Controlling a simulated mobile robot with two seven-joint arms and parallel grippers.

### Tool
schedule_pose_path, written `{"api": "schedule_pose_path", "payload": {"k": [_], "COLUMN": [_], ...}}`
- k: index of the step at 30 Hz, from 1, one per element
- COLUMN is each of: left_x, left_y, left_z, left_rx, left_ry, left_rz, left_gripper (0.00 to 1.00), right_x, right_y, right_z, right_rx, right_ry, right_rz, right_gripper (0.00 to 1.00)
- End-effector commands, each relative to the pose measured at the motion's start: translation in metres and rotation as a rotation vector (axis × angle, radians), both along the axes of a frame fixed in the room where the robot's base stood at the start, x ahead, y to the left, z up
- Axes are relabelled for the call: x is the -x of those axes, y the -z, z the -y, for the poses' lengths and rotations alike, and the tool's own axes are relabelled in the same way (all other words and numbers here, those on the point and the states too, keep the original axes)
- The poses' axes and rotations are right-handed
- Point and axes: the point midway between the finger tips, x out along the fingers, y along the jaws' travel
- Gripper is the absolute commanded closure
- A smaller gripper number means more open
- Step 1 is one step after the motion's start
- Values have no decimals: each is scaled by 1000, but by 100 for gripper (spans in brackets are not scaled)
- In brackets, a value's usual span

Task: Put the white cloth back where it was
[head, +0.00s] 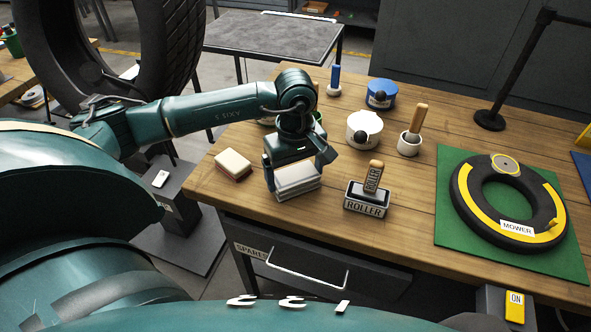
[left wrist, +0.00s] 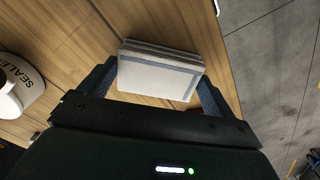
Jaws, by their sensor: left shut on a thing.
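The white cloth (head: 298,183) is a folded, layered pale stack near the front edge of the wooden bench. My left gripper (head: 296,172) points down and is shut on it, one finger on each side. In the left wrist view the cloth (left wrist: 160,74) sits between the two fingers (left wrist: 158,84), with a grey-blue band along its edges. I cannot tell whether its underside touches the bench top. My right gripper is not in view.
Behind are a white tub (head: 364,130), a brush pot (head: 409,145) and a blue tin (head: 381,93). A mower tyre (head: 469,205) lies on a green mat (head: 449,226).

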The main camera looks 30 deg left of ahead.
Motion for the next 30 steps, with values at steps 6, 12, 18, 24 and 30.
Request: {"api": "schedule_pose_path", "payload": {"k": [6,12,18,24,30], "left_x": [0,0,-1,-2,-1], "left_y": [3,3,-5,-41,-85], "left_z": [0,0,0,0,0], "left_rx": [0,0,0,1,1], "left_ry": [0,0,0,2,1], "left_rz": [0,0,2,7,7], "left_gripper": [4,0,0,0,0], "right_x": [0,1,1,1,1], "right_y": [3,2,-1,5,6], "right_z": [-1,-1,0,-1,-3], "right_rx": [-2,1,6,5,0], "right_ry": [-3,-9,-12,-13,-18], "right_rz": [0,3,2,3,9], "right_gripper": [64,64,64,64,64]}}
